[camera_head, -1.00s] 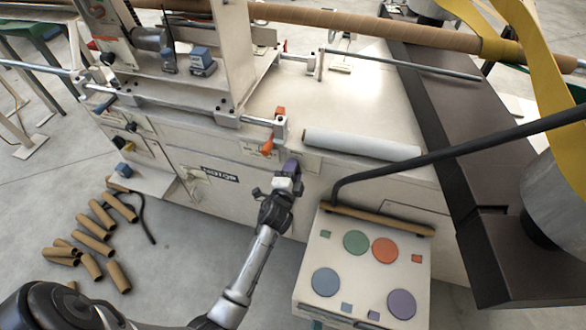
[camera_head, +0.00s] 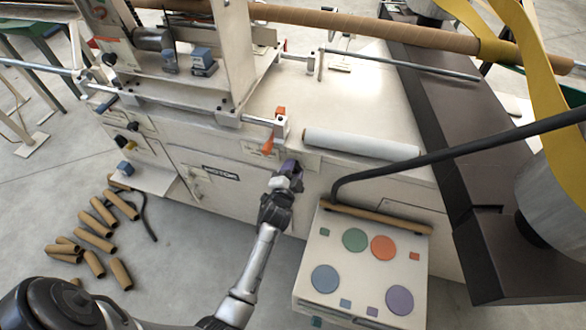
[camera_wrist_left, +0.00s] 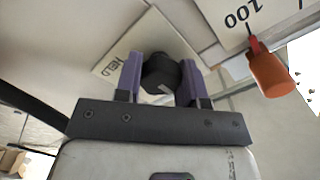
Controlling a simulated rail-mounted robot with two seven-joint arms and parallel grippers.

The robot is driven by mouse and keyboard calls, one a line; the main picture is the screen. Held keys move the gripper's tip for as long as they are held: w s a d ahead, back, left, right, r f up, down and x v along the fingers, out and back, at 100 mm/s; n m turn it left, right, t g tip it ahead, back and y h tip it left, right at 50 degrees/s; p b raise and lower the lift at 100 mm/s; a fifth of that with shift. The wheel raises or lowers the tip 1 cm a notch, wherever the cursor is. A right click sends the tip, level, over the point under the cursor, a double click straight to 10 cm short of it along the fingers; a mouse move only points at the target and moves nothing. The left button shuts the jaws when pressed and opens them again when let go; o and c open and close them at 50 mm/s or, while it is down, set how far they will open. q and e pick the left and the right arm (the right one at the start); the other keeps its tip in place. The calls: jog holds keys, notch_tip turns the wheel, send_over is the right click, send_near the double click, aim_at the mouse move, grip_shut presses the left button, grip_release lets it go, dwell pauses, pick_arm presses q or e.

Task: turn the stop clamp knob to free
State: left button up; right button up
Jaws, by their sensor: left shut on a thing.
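The stop clamp knob (camera_wrist_left: 160,75) is black and round with a small pale mark, seen in the left wrist view. It sits on a white plate (camera_wrist_left: 112,64) with the word HELD on it. The purple fingers of my left gripper (camera_wrist_left: 159,66) are on both sides of the knob and closed on it. In the head view my left gripper (camera_head: 290,168) is at the machine's front face, below the orange lever, and hides the knob. My right gripper is not in view.
A white roll (camera_head: 360,143) lies on the ledge. A panel with coloured discs (camera_head: 325,279) stands at right. Cardboard tubes (camera_head: 94,240) lie on the floor.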

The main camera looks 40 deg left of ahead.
pick_arm(q)
jog(key=o, duration=0.9)
